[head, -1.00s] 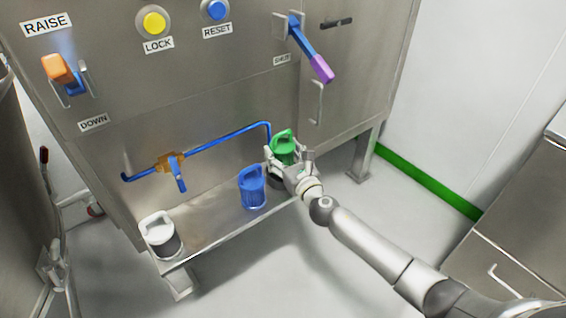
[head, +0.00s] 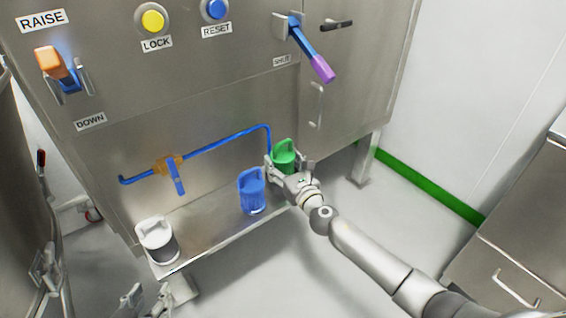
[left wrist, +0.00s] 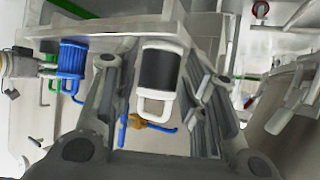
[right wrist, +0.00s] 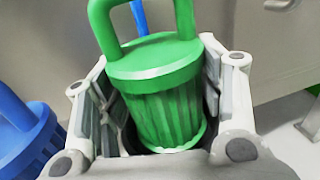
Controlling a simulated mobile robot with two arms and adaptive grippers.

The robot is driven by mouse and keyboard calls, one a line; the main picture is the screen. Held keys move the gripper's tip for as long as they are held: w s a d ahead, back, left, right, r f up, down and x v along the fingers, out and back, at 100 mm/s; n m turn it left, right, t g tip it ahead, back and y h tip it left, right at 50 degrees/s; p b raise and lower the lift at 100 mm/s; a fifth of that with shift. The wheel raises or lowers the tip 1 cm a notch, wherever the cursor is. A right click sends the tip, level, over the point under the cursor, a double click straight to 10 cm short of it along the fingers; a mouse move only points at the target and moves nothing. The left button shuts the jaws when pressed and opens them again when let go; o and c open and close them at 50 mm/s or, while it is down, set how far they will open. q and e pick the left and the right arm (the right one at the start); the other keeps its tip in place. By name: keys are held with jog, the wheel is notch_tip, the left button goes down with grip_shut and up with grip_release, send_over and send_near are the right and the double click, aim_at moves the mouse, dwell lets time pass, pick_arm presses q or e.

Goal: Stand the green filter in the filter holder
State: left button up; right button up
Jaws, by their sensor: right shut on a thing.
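The green filter (head: 284,158) is at the right end of the steel shelf, upright, with its looped handle up. My right gripper (head: 288,165) is shut around its body. In the right wrist view the ribbed green filter (right wrist: 165,95) stands between the fingers, with a dark rim around its lower end. That rim may be the filter holder; the fingers hide most of it, and I cannot tell whether the filter is seated. My left gripper (head: 150,298) is open and empty, low in front of the shelf's left end. The left wrist view shows the white filter beyond its spread fingers.
The blue filter (head: 252,190) stands on the shelf (head: 210,225) just left of my right gripper. The white filter (head: 157,240) with a dark band stands at the left end. A blue pipe with an orange valve (head: 168,165) runs behind. The shelf between blue and white is clear.

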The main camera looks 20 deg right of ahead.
jog(key=shift+f, duration=0.2)
pick_arm(q)
jog(key=shift+w+d+r+t+h+b, duration=0.2)
jog(key=shift+w+r+t, duration=0.25)
jog(key=shift+r, duration=0.25)
jog(key=shift+w+d+r+t+h+b, duration=0.1)
jog(key=shift+w+d+r+t, duration=0.1)
jog(key=shift+w+r+t, duration=0.35)
jog(key=shift+w+d+r+t+h+b, duration=0.1)
jog(key=shift+w+d+r+t+b, duration=0.2)
jog(key=shift+r, duration=0.5)
pick_arm(e)
jog(key=shift+f, duration=0.3)
jog(key=o, duration=1.1)
pick_arm(q)
jog(key=shift+a+f, duration=0.1)
jog(key=shift+f, duration=0.05)
